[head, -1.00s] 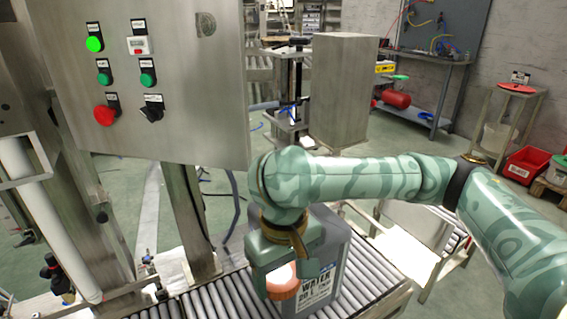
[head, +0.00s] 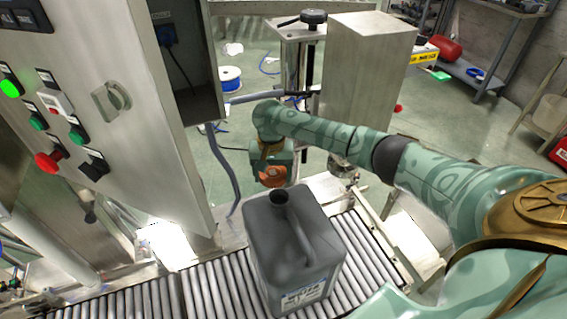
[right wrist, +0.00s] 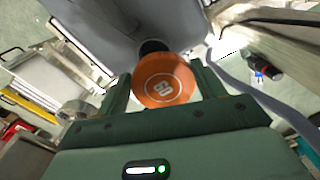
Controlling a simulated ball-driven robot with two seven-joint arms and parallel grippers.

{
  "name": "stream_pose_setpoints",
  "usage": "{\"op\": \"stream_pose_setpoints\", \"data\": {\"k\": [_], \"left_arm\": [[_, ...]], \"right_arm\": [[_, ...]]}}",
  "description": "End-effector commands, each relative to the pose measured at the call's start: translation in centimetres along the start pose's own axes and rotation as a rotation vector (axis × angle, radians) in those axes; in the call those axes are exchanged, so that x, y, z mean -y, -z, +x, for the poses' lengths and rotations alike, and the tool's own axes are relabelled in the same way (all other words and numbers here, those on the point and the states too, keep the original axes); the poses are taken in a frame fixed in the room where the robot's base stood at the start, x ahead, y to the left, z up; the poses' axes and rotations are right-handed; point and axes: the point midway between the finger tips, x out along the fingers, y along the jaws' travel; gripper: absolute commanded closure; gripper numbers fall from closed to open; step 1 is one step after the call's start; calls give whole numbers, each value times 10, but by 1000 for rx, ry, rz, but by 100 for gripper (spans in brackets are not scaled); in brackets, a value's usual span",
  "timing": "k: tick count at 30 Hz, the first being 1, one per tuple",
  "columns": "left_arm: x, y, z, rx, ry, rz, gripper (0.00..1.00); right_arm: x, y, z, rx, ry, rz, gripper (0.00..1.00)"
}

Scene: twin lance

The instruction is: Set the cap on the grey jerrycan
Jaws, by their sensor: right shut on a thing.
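The grey jerrycan (head: 262,240) stands upright on the roller conveyor, with a label low on its front. Its dark open neck (head: 279,197) is at the top rear, bare of a cap. My right gripper (head: 271,172) is shut on the orange cap (head: 272,178), just beyond the neck in the head view. In the right wrist view the cap (right wrist: 163,80) sits between the fingers, its marked top facing the camera. The dark neck (right wrist: 154,46) shows just past it, beside the grey body (right wrist: 110,20). The cap looks apart from the neck. My left gripper is not in view.
The roller conveyor (head: 215,289) runs under the jerrycan. A steel control cabinet (head: 140,110) with buttons stands close on the left, its door open. A steel box-shaped column (head: 365,85) stands behind my right arm. A grey hose (head: 226,170) hangs left of the gripper.

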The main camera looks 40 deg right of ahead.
Motion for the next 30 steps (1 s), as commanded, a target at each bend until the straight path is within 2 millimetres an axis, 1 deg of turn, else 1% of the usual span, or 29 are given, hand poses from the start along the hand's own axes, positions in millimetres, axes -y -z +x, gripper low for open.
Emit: {"op": "stream_pose_setpoints", "data": {"k": [1, 3, 6, 14, 17, 20, 21, 24, 30], "left_arm": [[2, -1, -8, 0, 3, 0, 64], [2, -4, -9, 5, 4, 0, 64], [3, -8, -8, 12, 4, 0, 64], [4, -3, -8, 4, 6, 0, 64], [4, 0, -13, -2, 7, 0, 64], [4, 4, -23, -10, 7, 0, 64], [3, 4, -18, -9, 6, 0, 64], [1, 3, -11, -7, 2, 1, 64], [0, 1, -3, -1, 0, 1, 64]], "right_arm": [[-8, 0, 3, 2, 0, 19, 53], [-14, 1, 11, 1, -1, 33, 53], [-16, 2, 16, 0, 0, 38, 53], [-15, 2, 16, 0, -1, 38, 53], [-16, 1, 14, -1, -2, 37, 53], [-15, -1, 13, 0, -4, 37, 53], [-15, 0, 21, 1, -5, 36, 53], [-16, 0, 36, 3, -7, 38, 53], [-15, 0, 58, 2, -5, 37, 53]]}}
